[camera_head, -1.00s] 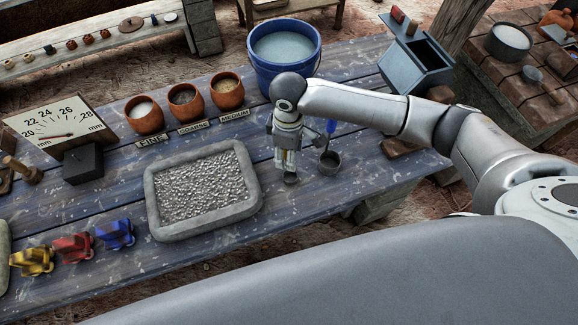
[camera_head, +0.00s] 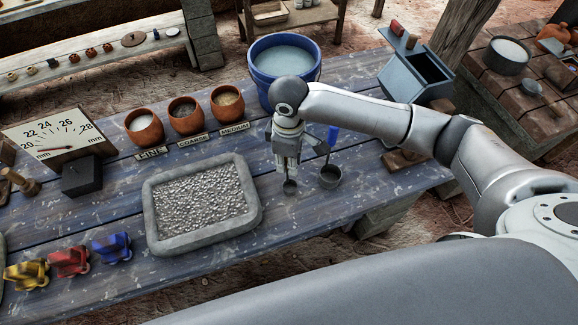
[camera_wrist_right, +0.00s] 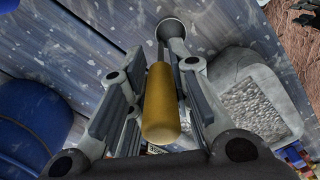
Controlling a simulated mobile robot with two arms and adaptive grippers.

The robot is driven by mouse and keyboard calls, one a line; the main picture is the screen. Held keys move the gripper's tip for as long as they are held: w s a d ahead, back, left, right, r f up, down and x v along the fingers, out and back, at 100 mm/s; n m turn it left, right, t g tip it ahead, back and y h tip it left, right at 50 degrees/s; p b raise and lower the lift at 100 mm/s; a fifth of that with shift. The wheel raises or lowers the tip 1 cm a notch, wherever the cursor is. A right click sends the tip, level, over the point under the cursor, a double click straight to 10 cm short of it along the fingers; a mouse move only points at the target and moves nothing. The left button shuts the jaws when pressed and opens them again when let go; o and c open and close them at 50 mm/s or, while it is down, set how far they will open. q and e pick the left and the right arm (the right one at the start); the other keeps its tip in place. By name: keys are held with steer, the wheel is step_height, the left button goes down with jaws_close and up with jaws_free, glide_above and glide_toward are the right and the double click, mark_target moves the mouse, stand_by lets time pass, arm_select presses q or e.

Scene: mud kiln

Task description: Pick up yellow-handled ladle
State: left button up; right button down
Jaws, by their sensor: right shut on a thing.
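The yellow-handled ladle has its yellow handle (camera_wrist_right: 162,105) between the fingers of my right gripper (camera_wrist_right: 160,92) in the right wrist view. My right gripper (camera_head: 288,170) is shut on it and points down over the blue table. The ladle's dark metal bowl (camera_head: 290,186) shows just below the fingertips in the head view; the handle is hidden there by the gripper. The bowl also shows at the top of the right wrist view (camera_wrist_right: 170,28). I cannot tell whether the bowl touches the table. My left gripper is not in view.
A blue-handled ladle (camera_head: 330,176) is close to the right of the gripper. A gravel-filled stone tray (camera_head: 160,238) lies to the left. A blue bucket (camera_head: 262,85) and several clay pots (camera_head: 187,124) stand behind. A grey metal box (camera_head: 400,82) stands at back right.

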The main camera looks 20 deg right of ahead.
steer(key=s+a+r+b, duration=0.1)
steer(key=s+a+r, duration=0.8)
steer(key=a+r, duration=0.1)
steer(key=shift+s+r+b, duration=0.3)
steer(key=shift+s+r, duration=0.1)
steer(key=c, duration=1.8)
jaws_free()
steer(key=shift+c, duration=0.2)
steer(key=c, duration=0.4)
steer(key=c, duration=2.2)
jaws_free()
